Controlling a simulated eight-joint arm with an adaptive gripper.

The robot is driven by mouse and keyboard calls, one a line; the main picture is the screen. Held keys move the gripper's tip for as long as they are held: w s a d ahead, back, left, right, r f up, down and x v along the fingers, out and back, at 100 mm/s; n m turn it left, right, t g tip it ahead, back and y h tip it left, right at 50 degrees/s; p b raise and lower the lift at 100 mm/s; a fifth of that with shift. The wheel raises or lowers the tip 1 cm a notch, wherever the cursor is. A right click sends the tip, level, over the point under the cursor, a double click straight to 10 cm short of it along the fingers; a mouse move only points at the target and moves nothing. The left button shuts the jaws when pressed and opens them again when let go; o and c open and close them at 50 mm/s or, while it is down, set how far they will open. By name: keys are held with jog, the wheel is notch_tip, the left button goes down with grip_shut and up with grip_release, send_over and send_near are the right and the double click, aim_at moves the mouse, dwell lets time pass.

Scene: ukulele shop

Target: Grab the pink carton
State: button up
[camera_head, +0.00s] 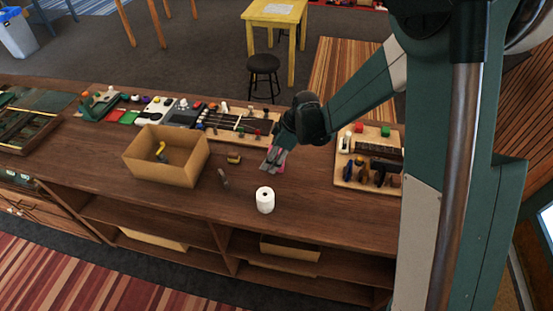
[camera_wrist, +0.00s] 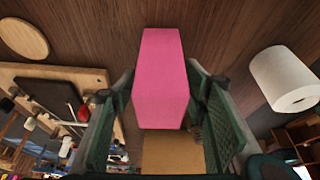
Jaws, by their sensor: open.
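The pink carton (camera_wrist: 162,75) stands out large in the middle of the wrist view, on the brown wooden counter. My gripper (camera_wrist: 160,125) is open, with one green finger on each side of the carton's near end. Narrow gaps seem to show between the fingers and the carton; I cannot tell if either touches. In the head view my gripper (camera_head: 272,160) points down at the counter, and only a small bit of the pink carton (camera_head: 280,163) shows beside it. The gripper hides the rest.
A white paper roll (camera_head: 265,199) stands on the counter near its front edge, and it shows at the right of the wrist view (camera_wrist: 284,79). An open cardboard box (camera_head: 140,168) sits to the left. Boards with parts lie behind (camera_head: 252,139) and to the right (camera_head: 346,176).

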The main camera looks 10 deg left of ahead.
jog(key=shift+f, duration=0.15)
jog(key=shift+c, duration=0.7)
jog(key=c, duration=0.9)
